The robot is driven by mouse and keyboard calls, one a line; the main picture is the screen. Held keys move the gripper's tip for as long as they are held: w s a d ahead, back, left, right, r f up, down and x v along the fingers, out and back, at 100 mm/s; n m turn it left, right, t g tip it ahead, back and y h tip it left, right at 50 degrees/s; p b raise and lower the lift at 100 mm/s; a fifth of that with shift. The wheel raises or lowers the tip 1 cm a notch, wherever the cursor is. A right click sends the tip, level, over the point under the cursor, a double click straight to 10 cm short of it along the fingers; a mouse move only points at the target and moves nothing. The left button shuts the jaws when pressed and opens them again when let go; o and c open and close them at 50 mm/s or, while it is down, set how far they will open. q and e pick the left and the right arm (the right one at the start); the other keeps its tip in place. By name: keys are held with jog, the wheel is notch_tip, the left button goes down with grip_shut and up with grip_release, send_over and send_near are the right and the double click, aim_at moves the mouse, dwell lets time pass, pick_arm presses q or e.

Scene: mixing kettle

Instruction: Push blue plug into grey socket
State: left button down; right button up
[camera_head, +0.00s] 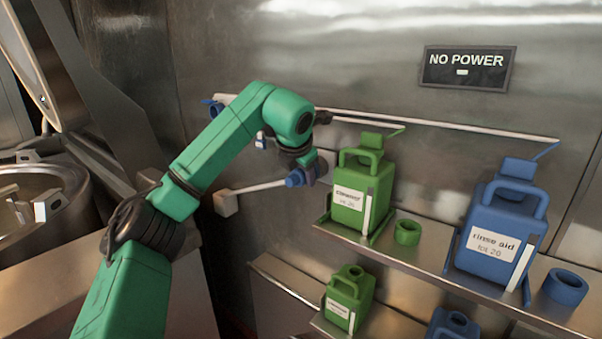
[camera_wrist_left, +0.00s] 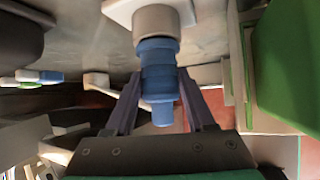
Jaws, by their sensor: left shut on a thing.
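The blue plug (camera_wrist_left: 160,70) is between the fingers of my left gripper (camera_wrist_left: 160,88) in the left wrist view. The gripper is shut on it. The plug's far end meets the round grey socket (camera_wrist_left: 155,20), which stands out from a pale square plate. The two look in line and touching; how deep the plug sits inside cannot be told. In the head view the blue plug (camera_head: 295,178) shows beside my left gripper (camera_head: 311,174), near the wall. The socket is hidden there behind my arm. My right gripper is in neither view.
A green canister (camera_head: 349,205) and a blue canister (camera_head: 497,240) stand on the shelf at right, with a green ring (camera_head: 407,232) and a blue ring (camera_head: 566,287). A "NO POWER" sign (camera_head: 467,72) is on the wall. A metal kettle (camera_head: 25,200) is at left.

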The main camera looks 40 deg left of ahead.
pick_arm(q)
jog(key=shift+w+r, duration=0.1)
jog(key=shift+w, duration=0.15)
jog(key=shift+c, duration=0.8)
grip_release()
jog(key=shift+w, duration=0.1)
jog(key=shift+o, duration=0.2)
jog(key=shift+o, duration=0.6)
jog(key=p+v, duration=0.3)
jog(key=v, duration=0.4)
jog(key=shift+d, duration=0.1)
